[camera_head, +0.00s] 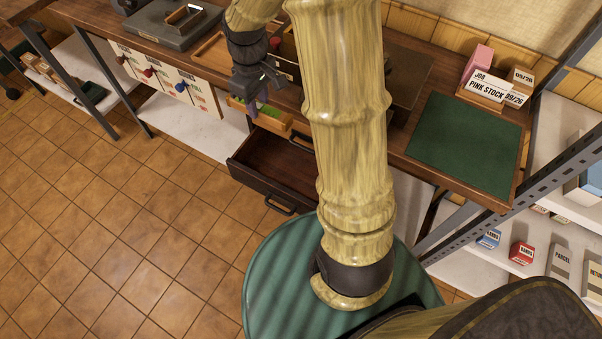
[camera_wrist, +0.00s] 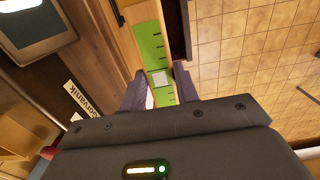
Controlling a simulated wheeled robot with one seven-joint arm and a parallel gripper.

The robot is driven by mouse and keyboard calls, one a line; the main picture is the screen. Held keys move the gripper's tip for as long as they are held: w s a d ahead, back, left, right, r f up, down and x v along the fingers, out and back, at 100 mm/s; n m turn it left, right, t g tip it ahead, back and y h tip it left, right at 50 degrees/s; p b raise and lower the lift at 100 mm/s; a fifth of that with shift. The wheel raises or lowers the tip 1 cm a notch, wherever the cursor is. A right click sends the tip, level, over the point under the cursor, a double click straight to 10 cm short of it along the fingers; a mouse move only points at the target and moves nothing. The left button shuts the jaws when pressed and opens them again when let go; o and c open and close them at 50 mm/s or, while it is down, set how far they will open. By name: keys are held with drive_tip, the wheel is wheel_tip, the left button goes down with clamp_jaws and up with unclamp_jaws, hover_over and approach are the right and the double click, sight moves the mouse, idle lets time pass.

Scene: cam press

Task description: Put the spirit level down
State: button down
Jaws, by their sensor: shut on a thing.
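A dark brown drawer (camera_head: 247,166) stands open below the tray. A green mat (camera_head: 465,145) lies bare on the bench at right, in front of a box labelled PINK STOCK (camera_head: 488,91). A panel with coloured knobs (camera_head: 165,79) is at left.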

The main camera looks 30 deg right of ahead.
drive_tip(key=shift+s+r, duration=0.1)
wheel_tip(320, 180, down, 24)
drive_tip(key=shift+f+b, duration=0.15)
drive_tip(key=shift+b, duration=1.1)
drive_tip(key=shift+f, duration=1.85)
drive_tip(key=shift+f, duration=0.15)
drive_tip(key=c, duration=1.1)
unclamp_jaws()
drive_tip(key=shift+o, duration=0.2)
